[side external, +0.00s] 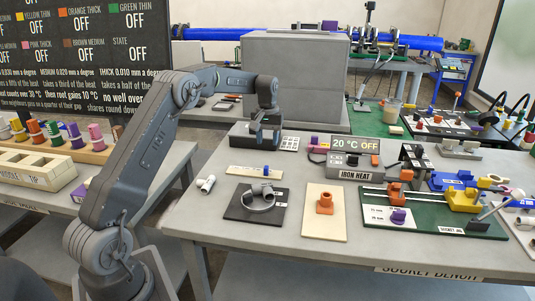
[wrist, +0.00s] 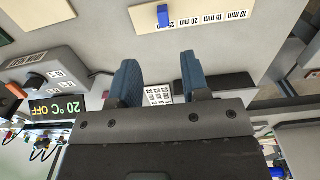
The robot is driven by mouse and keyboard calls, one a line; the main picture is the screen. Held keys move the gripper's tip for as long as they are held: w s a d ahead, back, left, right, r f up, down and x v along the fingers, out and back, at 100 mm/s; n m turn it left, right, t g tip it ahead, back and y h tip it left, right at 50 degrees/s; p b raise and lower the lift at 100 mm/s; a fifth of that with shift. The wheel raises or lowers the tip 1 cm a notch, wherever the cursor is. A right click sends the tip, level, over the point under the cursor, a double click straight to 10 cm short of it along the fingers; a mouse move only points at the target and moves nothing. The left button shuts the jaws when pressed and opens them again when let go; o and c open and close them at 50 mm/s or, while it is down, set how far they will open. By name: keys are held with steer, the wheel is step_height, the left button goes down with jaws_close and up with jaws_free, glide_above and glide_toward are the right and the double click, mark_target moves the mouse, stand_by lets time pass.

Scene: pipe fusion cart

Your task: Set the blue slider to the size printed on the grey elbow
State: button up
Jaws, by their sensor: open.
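The blue slider (side external: 266,170) sits on a pale strip (side external: 243,170) on the bench. In the wrist view the slider (wrist: 163,16) stands at the 25 mm end of the printed scale (wrist: 205,19), which also reads 20, 15 and 10 mm. A small light grey fitting, apparently the elbow (side external: 205,184), lies left of the strip; no size on it is readable. My gripper (side external: 264,142) is above the bench behind the strip, pointing down. In the wrist view my gripper (wrist: 158,70) has its fingers apart with nothing between them, away from the slider.
A dark plate with a grey ringed fitting (side external: 262,196) lies in front of the strip. An orange fitting (side external: 325,203) stands on a cream board. The iron heat box (side external: 353,161), showing 20 °C OFF, and the green socket jig (side external: 430,220) are to the right.

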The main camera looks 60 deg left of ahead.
steer(key=shift+r, duration=1.45)
steer(key=s+d+r+m+t, duration=0.2)
steer(key=s+d+r, duration=0.4)
steer(key=d, duration=0.3)
steer(key=s+d+r+m+t, duration=0.1)
steer(key=s+d+r+m, duration=0.2)
steer(key=s+d+r, duration=0.5)
steer(key=s+d+f+m+t, duration=0.1)
steer(key=s+d+f+m, duration=0.1)
steer(key=s+d, duration=0.3)
steer(key=s+d+f+m+t, duration=0.1)
steer(key=s+d+f, duration=0.3)
steer(key=s, duration=0.8)
steer(key=shift+s+d+m+t, duration=0.15)
steer(key=shift+d+m+t, duration=0.25)
steer(key=shift+d, duration=0.7)
